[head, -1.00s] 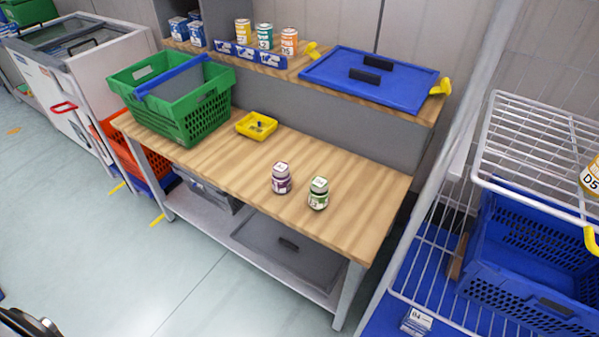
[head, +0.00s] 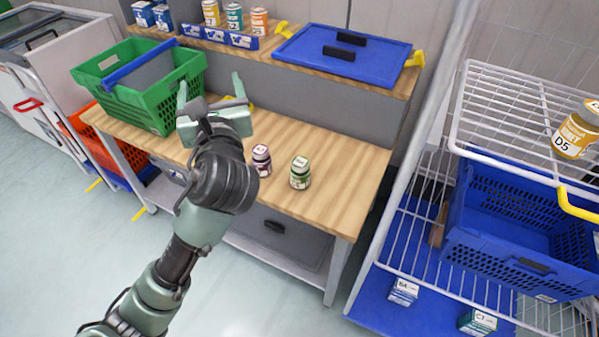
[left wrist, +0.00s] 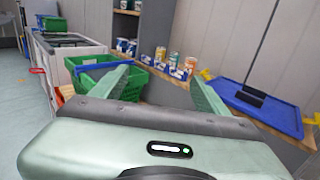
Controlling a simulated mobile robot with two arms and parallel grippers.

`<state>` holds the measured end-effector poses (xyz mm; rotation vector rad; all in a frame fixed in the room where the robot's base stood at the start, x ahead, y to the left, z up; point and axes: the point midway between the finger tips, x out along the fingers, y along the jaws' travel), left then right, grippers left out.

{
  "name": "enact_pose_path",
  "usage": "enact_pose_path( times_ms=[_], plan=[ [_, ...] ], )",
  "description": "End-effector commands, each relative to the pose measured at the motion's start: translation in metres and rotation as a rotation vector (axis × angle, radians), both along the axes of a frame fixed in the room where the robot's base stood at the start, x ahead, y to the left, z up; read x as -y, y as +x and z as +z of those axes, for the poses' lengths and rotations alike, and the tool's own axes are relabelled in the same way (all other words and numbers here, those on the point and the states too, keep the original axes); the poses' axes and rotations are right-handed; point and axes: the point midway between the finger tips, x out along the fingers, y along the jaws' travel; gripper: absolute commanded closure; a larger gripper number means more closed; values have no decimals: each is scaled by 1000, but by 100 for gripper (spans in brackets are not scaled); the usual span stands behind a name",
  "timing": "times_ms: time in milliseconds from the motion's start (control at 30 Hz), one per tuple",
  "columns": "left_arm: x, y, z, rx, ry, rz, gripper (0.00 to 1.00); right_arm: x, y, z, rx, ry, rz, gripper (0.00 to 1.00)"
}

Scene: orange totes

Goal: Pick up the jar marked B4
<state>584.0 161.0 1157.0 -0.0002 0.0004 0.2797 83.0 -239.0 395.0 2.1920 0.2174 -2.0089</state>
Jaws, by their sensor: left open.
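The marks on both are too small to read, so I cannot tell which is B4. My left gripper (head: 210,92) is open and empty, raised over the bench, left of and apart from both jars. Its spread fingers also show in the left wrist view (left wrist: 162,78), where neither jar is seen. My right gripper is not in view.
A green basket (head: 160,105) stands at the bench's left. A yellow tray (head: 238,101) is partly hidden behind my gripper. The raised shelf holds several cans and a blue lid (head: 342,66). A wire rack (head: 490,110) with a D5 jar (head: 573,134) stands right.

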Motion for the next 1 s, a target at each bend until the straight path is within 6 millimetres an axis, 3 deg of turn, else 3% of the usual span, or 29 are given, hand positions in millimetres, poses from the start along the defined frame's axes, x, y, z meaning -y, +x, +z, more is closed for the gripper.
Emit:
enact_pose_path(
  times_ms=[467, 567, 633, 667, 767, 867, 900, 967, 1000],
  plan=[
    [0, 0, 0, 0, 2, 0, 25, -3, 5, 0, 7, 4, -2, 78],
    [0, 2, -5, -7, -7, -2, 25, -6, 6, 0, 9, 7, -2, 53],
    [2, 10, -24, -29, -46, -8, 25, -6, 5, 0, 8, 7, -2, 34],
    [2, 15, -38, -48, -77, -12, 25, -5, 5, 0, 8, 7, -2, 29],
    [4, 34, -115, -136, -249, -18, 25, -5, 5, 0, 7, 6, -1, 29],
    [3, 40, -226, -258, -516, 18, 25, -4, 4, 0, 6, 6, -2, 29],
    [1, 35, -273, -304, -634, 49, 25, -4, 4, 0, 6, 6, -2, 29],
    [-3, 20, -340, -367, -813, 115, 25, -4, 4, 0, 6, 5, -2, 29],
    [-7, 6, -384, -402, -929, 172, 25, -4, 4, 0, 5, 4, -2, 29]
  ],
)
